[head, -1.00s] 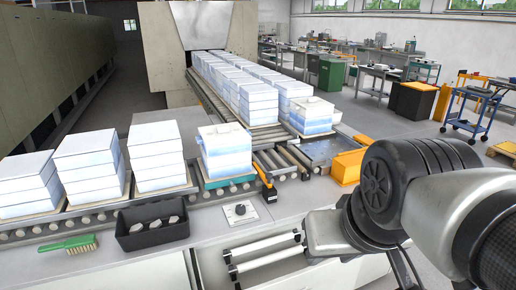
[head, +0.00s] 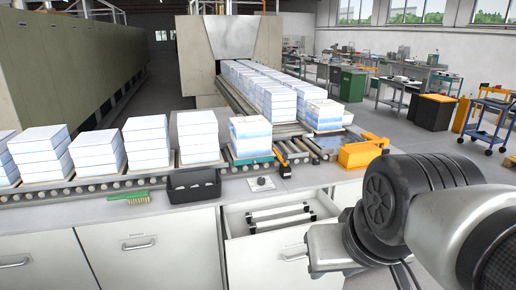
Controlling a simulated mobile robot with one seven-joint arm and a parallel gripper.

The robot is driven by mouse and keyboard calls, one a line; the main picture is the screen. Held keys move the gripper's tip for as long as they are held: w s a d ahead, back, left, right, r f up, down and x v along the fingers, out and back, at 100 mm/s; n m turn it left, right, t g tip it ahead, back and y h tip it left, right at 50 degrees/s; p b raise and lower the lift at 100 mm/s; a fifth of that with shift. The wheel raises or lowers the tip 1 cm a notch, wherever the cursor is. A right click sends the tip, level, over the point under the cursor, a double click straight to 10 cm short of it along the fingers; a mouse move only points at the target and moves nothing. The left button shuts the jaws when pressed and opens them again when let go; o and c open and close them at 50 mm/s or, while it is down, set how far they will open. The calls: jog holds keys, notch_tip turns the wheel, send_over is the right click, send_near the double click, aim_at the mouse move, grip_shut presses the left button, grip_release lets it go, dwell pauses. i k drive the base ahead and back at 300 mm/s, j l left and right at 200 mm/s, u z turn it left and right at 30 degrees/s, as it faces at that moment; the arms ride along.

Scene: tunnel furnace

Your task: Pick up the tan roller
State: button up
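An open drawer (head: 234,228) under the counter holds at least two pale rollers with dark ends. One pale roller (head: 278,212) lies behind another pale roller (head: 280,223), both roughly level across the drawer. They look whitish, and I cannot tell a tan one among them at this size. My arm comes in from the right and covers the drawer's right side. My gripper cannot be made out in the head view, so I cannot see whether it holds anything.
The counter (head: 100,217) carries a black bin (head: 193,187), a green brush (head: 137,198) and a small control plate (head: 262,184). Behind them, stacks of white blocks (head: 147,140) stand on a roller conveyor (head: 90,187) leading to the furnace. A yellow-orange box (head: 360,154) stands at the right.

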aim_at(302, 146)
jog(key=l+u, duration=0.1)
jog(key=u, duration=1.4)
jog(key=l, duration=2.55)
jog(key=k+l, duration=0.1)
jog(key=l, duration=2.5)
jog(key=i+u, duration=0.05)
